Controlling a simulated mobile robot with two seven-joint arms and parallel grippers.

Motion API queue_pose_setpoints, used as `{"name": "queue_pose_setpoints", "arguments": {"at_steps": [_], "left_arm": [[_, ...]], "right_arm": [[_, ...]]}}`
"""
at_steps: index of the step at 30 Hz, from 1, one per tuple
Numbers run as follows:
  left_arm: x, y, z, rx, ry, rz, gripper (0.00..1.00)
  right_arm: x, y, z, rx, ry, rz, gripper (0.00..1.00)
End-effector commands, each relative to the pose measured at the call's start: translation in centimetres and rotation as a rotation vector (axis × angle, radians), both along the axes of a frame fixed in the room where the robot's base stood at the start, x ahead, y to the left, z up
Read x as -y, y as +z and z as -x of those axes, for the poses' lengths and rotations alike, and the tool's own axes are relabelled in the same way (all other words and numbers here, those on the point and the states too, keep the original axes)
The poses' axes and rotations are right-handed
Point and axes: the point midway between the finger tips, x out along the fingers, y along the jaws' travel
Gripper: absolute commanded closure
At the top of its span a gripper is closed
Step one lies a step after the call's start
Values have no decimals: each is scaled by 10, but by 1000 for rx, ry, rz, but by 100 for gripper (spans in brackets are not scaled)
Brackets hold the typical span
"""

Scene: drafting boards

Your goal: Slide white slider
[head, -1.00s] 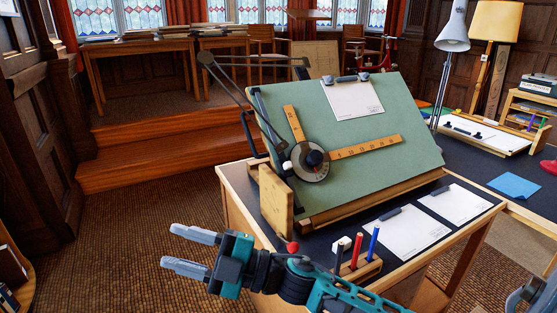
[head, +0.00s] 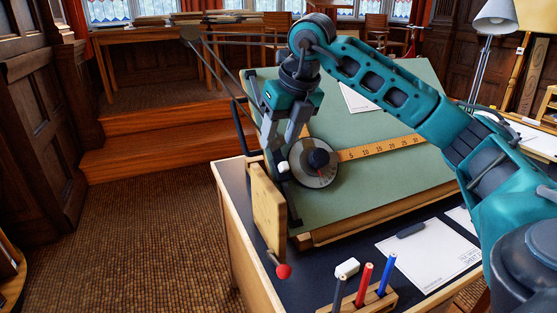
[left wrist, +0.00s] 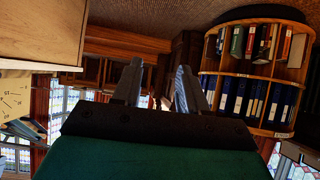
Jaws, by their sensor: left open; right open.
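The white slider (head: 284,167) is a small white block at the left edge of the green drafting board (head: 375,190), by a dark rail, just left of the round protractor head. My right gripper (head: 279,143) reaches over the board from the right. It points down, its fingers apart and empty, with the tips just above the slider in the head view; contact cannot be told. My left gripper (left wrist: 160,68) shows only in the left wrist view, its fingers apart with nothing between them, away from the board.
The protractor head (head: 315,160) and its wooden rule (head: 380,148) lie close right of the slider. A wooden panel with a red knob (head: 283,271) stands below it. A binder shelf (left wrist: 250,75) shows in the left wrist view.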

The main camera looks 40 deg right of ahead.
Motion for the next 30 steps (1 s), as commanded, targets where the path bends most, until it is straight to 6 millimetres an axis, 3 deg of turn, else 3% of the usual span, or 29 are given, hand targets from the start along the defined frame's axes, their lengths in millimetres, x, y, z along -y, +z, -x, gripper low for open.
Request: {"name": "queue_pose_setpoints", "arguments": {"at_steps": [3, 8, 24, 30], "left_arm": [[1, -3, 0, 0, -2, 0, 57], [1, -4, 0, 0, -4, 0, 57], [7, -7, -3, 4, -17, 9, 57], [8, -8, -4, 5, -18, 10, 57]], "right_arm": [[27, 13, 7, 9, -85, 71, 53], [36, 13, 8, 7, -116, 96, 53], [46, -80, -28, 5, -110, 94, 53], [49, -98, -36, 7, -111, 93, 53]]}}
